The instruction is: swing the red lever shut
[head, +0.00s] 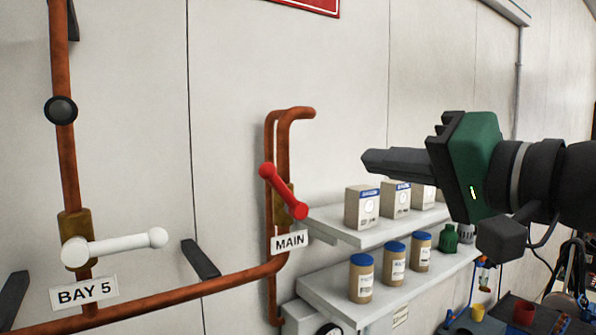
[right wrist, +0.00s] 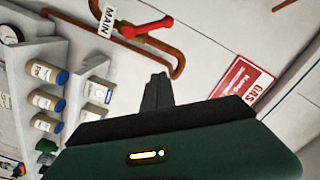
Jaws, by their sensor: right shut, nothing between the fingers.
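The red lever (head: 284,191) sits on the brass valve of the copper pipe marked MAIN, in the middle of the head view. It slants from upper left to lower right, at an angle to the upright pipe. It also shows in the right wrist view (right wrist: 146,27), beyond the fingers. My right gripper (head: 368,162) comes in from the right, shut and empty, its fingers pointing left toward the lever. In the picture a clear gap separates the fingertips from the lever. My left gripper is not in view.
A white lever (head: 115,247) marked BAY 5 is on another pipe at the left. Right of the red lever, an upper shelf (head: 372,236) holds boxes and a lower shelf (head: 335,297) holds blue-lidded jars. A red sign (right wrist: 241,82) is on the wall.

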